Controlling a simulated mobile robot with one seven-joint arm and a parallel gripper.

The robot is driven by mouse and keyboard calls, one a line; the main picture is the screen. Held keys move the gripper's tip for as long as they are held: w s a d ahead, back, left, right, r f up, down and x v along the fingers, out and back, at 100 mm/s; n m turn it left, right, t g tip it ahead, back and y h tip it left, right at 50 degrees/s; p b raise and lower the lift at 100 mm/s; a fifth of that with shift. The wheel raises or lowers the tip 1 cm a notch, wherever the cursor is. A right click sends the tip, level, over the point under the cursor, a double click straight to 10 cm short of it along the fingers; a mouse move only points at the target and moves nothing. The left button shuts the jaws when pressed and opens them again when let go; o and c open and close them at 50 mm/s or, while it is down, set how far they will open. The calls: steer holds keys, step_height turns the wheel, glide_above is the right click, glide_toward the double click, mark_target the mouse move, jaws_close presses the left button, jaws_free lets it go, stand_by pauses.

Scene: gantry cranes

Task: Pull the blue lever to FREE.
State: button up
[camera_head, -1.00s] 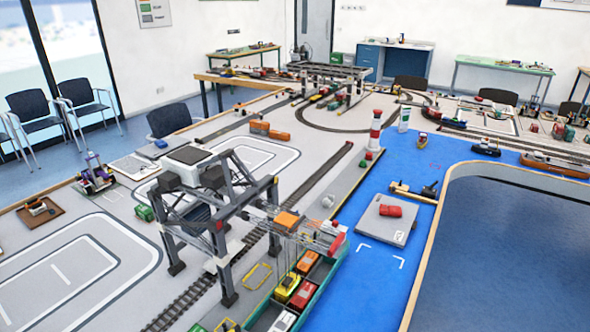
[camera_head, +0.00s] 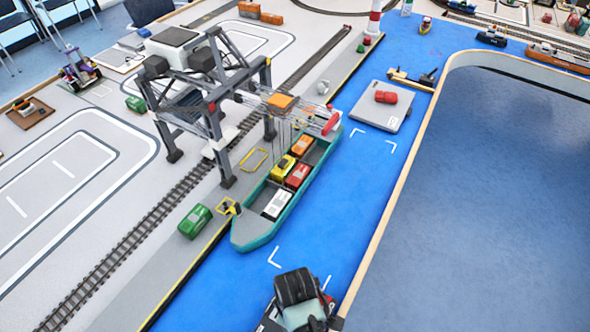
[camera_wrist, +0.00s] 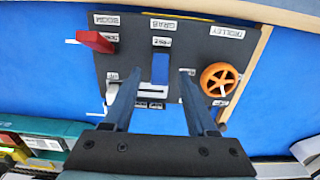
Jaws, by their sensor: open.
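The dark control panel (camera_wrist: 130,65) lies ahead in the wrist view, with labels reading BOOM, GRAB and TROLLEY. The blue lever (camera_wrist: 160,69) stands under GRAB in the middle. Small labels sit above and below it; I cannot read clearly which says FREE. My gripper (camera_wrist: 160,74) is open, with one finger on each side of the blue lever in the picture. I cannot tell how far the tips are from it. In the head view my arm's end (camera_head: 298,290) is over the panel at the bottom and hides most of it.
A red lever (camera_wrist: 96,42) is left of the blue one, and an orange wheel (camera_wrist: 219,79) is right. A teal barge (camera_head: 250,236) with toy vehicles lies beyond the panel, beside a grey gantry crane (camera_head: 212,125). A wooden edge (camera_head: 388,215) runs along the right.

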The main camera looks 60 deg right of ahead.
steer(key=shift+f, duration=0.65)
jaws_close()
